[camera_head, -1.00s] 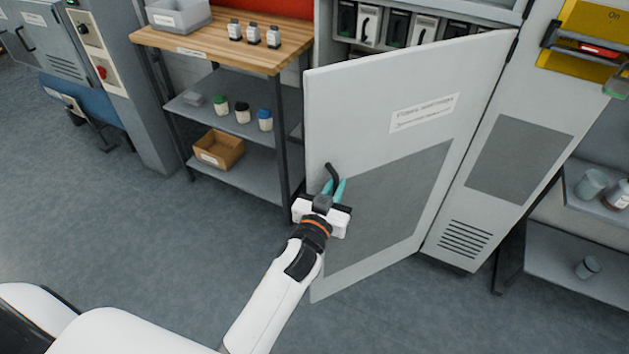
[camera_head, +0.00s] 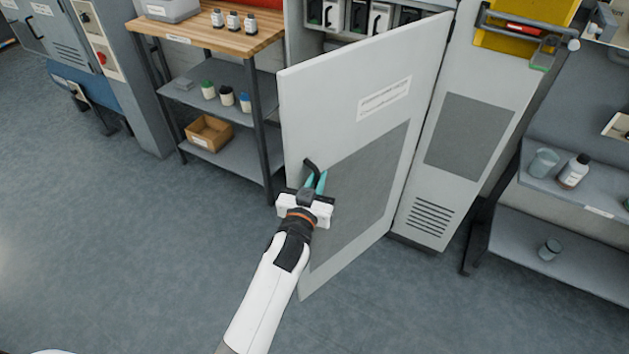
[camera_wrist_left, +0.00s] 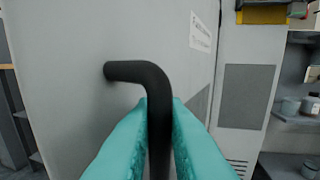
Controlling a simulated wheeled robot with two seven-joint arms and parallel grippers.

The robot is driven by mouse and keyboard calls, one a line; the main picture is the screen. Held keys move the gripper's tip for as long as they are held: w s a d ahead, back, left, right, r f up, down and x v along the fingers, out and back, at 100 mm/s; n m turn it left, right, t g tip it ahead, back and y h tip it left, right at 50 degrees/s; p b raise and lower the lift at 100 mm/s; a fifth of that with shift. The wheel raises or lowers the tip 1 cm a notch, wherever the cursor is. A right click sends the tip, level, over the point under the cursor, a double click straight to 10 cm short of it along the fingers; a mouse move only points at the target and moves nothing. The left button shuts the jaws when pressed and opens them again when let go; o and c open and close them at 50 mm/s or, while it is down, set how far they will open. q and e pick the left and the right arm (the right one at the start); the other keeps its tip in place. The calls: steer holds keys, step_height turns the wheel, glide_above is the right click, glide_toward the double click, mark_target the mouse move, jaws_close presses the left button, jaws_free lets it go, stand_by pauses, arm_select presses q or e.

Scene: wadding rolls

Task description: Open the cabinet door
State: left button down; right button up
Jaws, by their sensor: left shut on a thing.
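The cabinet door (camera_head: 340,120) is a light grey panel with a label and a darker grey lower patch. It stands swung open, hinged on its right side at the cabinet (camera_head: 470,110). Its black bent handle (camera_head: 309,164) is near the door's left edge. My left gripper (camera_head: 316,183) has teal fingers and is shut on the handle. In the left wrist view the black handle (camera_wrist_left: 140,72) passes down between the teal fingers (camera_wrist_left: 158,140), with the door behind it. My right gripper is not in view.
A wooden-topped workbench (camera_head: 207,37) with shelves, small bottles and a brown box (camera_head: 209,132) stands left of the door. A grey shelf unit (camera_head: 560,255) with jars is at the right. Cabinet shelves hold several dark and white units. The floor (camera_head: 140,260) in front is clear.

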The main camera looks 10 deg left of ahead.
arm_select(q)
steer(key=shift+r, duration=0.2)
steer(key=c, duration=1.8)
jaws_free()
steer(key=shift+o, duration=1.4)
steer(key=shift+w+d+f, duration=0.1)
steer(key=shift+d+f, duration=0.05)
steer(key=s+a, duration=0.1)
steer(key=s, duration=1.1)
steer(key=shift+a, duration=0.2)
